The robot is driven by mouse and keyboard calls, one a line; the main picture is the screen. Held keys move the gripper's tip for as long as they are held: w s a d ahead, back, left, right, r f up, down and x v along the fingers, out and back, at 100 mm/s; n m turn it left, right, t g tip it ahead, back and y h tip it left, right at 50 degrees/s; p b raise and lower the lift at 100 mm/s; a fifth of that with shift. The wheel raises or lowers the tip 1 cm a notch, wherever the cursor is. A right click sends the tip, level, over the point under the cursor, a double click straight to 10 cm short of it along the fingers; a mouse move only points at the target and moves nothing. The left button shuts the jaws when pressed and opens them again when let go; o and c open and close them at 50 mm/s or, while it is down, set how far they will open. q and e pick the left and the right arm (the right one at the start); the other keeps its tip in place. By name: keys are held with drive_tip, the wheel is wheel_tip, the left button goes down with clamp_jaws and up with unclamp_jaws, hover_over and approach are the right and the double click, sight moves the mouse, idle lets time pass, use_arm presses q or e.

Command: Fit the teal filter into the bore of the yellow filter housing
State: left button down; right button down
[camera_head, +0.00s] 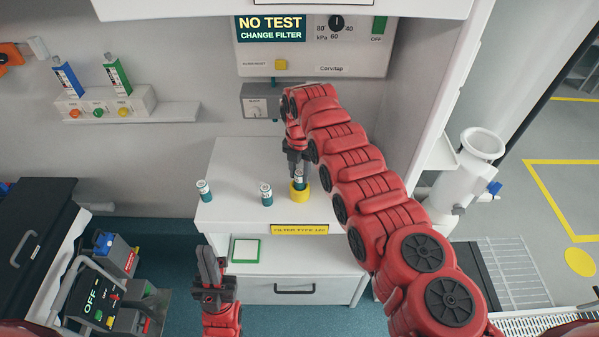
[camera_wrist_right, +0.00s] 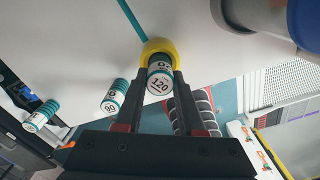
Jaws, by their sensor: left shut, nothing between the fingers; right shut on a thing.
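The teal-and-white filter (camera_head: 299,179) is held upright by my right gripper (camera_head: 297,161), which is shut on it. In the right wrist view, its end reads 120 (camera_wrist_right: 159,84) and sits between both fingers (camera_wrist_right: 160,76). The yellow filter housing (camera_head: 299,194) stands on the white counter directly below. It also shows in the right wrist view (camera_wrist_right: 149,45). The filter's lower end lines up with the bore and seems to enter it; the depth is hidden. My left gripper (camera_head: 210,264) is shut and empty in front of the counter.
Two other teal-banded filters, one at the left (camera_head: 204,190) and one nearer the housing (camera_head: 266,194), stand on the white counter (camera_head: 238,170). A grey panel (camera_head: 312,45) behind reads NO TEST, CHANGE FILTER. A green-edged card (camera_head: 246,250) lies below the counter.

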sight(300, 173)
drive_tip(key=shift+f+b, duration=1.15)
drive_tip(key=shift+c, duration=2.2)
unclamp_jaws()
drive_tip(key=shift+r, duration=0.1)
drive_tip(key=shift+r, duration=0.1)
wheel_tip(300, 173, up, 11)
drive_tip(key=shift+a+r+b, duration=0.1)
drive_tip(key=shift+b, duration=0.75)
drive_tip(key=shift+r, duration=0.25)
drive_tip(key=shift+s, duration=0.1)
